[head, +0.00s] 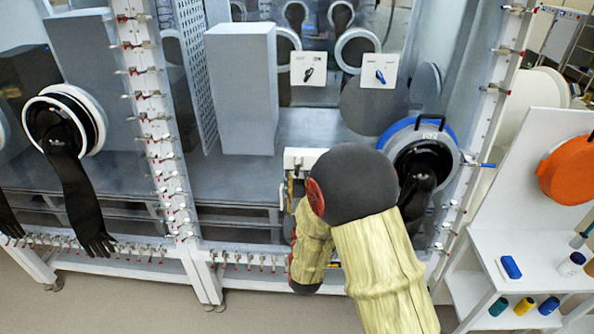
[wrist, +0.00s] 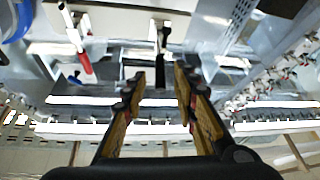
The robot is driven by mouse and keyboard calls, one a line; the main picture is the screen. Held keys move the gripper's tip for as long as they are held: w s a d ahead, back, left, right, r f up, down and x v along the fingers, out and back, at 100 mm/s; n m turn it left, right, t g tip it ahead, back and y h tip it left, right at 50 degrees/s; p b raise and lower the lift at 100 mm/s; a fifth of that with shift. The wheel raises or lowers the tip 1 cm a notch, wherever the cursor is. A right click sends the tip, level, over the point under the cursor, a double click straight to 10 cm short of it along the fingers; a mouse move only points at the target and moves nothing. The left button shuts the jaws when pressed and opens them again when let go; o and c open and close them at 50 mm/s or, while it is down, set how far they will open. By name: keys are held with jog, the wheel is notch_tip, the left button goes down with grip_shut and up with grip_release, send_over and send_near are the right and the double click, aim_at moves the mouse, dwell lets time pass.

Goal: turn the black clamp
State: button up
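In the wrist view, a slim black handle (wrist: 161,42), which looks like the black clamp, stands out in front of a pale plate (wrist: 110,22). It lies beyond my fingertips, roughly in line with the gap between them. My gripper (wrist: 157,82) is open, its two fingers apart with nothing visible between them. I cannot tell how far the handle is from the tips. In the head view, my arm covers most of the gripper and the black clamp does not show clearly. A pale box-like part (head: 303,158) shows just left of my arm there.
A red-handled clamp (wrist: 80,50) is left of the fingers in the wrist view. Red-tipped clamps line the frame posts (head: 150,95). A blue-ringed port (head: 450,142) with a black glove is right of my arm. A white shelf (head: 535,255) stands at right.

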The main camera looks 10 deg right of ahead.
jog(key=shift+x, duration=1.7)
jog(key=shift+c, duration=0.5)
grip_shut()
